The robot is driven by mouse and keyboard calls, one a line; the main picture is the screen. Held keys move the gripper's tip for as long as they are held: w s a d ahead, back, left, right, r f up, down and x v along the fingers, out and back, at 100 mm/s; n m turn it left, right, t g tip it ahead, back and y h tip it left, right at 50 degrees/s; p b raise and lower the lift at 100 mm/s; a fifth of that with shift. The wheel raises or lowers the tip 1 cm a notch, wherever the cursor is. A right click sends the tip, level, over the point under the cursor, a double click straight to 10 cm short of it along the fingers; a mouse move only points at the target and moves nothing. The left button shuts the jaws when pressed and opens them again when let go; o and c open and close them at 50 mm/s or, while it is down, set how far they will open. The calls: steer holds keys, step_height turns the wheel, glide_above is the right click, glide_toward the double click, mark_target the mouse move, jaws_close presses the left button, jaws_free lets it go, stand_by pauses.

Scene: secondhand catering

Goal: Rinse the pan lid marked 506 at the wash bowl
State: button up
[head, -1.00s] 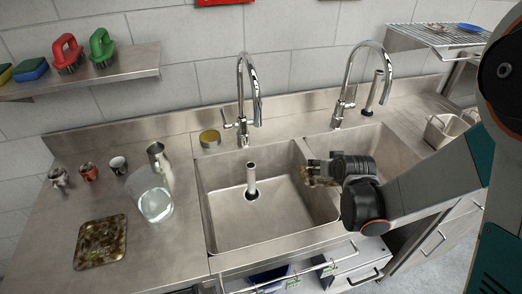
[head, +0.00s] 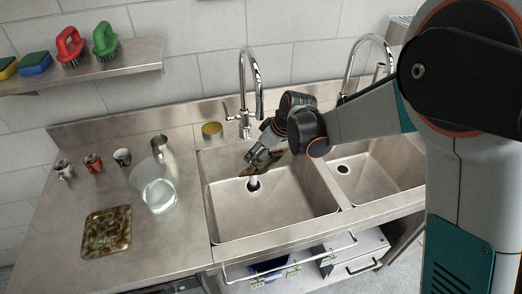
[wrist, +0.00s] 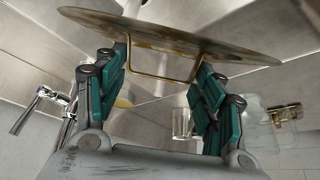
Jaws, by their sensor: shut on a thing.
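My gripper (head: 262,152) is over the back of the left sink bowl (head: 275,215), below the tall tap (head: 245,85). It is shut on the wire handle (wrist: 160,74) of a brown, stained pan lid (wrist: 175,36). In the head view the lid (head: 264,164) is tilted and partly hidden by the gripper. No number can be read on it. A second brown, mottled flat piece (head: 107,232) with a small tag lies on the left counter. A clear vessel of water (head: 158,197) stands between it and the sink.
A standpipe (head: 253,183) rises from the left bowl's drain. A second bowl (head: 375,175) and tap (head: 365,45) are to the right. Small cups (head: 93,163), a metal jug (head: 159,149) and a yellow-topped tin (head: 212,131) stand on the counter. A shelf (head: 85,72) holds brushes.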

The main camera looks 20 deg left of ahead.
step_height(320, 180, down, 26)
steer(key=b, duration=1.4)
stand_by(0.6)
stand_by(2.2)
steer(key=shift+r+p, duration=7.5)
steer(key=shift+r, duration=5.95)
